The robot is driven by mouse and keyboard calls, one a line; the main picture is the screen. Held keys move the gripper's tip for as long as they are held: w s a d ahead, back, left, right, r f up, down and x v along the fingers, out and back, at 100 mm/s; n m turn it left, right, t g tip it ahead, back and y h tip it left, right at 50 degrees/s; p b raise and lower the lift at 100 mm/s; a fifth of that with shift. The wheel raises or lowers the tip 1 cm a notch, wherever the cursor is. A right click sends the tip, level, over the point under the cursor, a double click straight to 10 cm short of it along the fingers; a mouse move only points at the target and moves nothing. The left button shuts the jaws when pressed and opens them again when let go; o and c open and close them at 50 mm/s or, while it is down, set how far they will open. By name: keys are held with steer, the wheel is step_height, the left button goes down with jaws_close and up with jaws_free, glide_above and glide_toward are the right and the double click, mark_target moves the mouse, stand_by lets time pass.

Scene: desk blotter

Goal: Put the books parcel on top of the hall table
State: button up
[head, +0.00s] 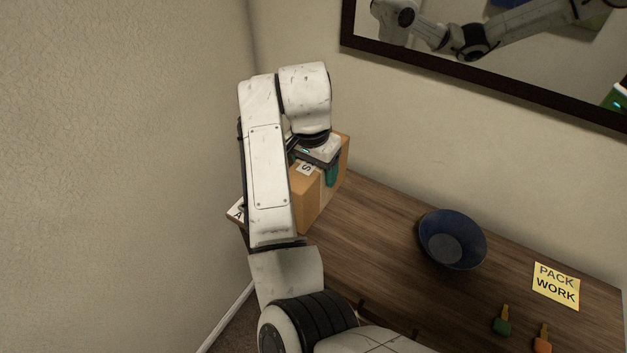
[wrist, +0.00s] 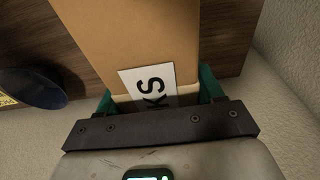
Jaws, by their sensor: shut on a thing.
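The books parcel (head: 309,203) is a brown cardboard box with a white label, of which the end letters "KS" show in the wrist view. My gripper (head: 312,166) is shut on the parcel from above, with a teal finger on each side. The wrist view shows the parcel (wrist: 130,35) between the fingers. The parcel is at the left end of the hall table (head: 375,225), which has a brown wooden top. My arm hides part of the parcel, and I cannot tell whether its underside touches the tabletop.
A dark blue bowl (head: 452,239) stands mid-table. To its right are a yellow "PACK WORK" note (head: 556,286), a green-headed key (head: 502,323) and an orange-headed key (head: 542,340). A white lettered piece (head: 236,211) shows left of my arm. Walls and a mirror (head: 520,65) are close behind.

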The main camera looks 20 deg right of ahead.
steer(key=shift+w+f, duration=0.7)
steer(key=shift+f, duration=0.05)
steer(key=shift+f+p, duration=0.3)
steer(key=shift+f, duration=1.35)
steer(key=shift+f, duration=0.1)
steer(key=o, duration=1.4)
steer(key=shift+o, duration=0.2)
steer(key=r, duration=0.4)
steer(key=a+r, duration=0.1)
steer(key=r, duration=0.3)
steer(key=s+r, duration=0.1)
steer(key=r, duration=0.3)
steer(key=shift+a+b, duration=0.2)
steer(key=shift+b, duration=0.15)
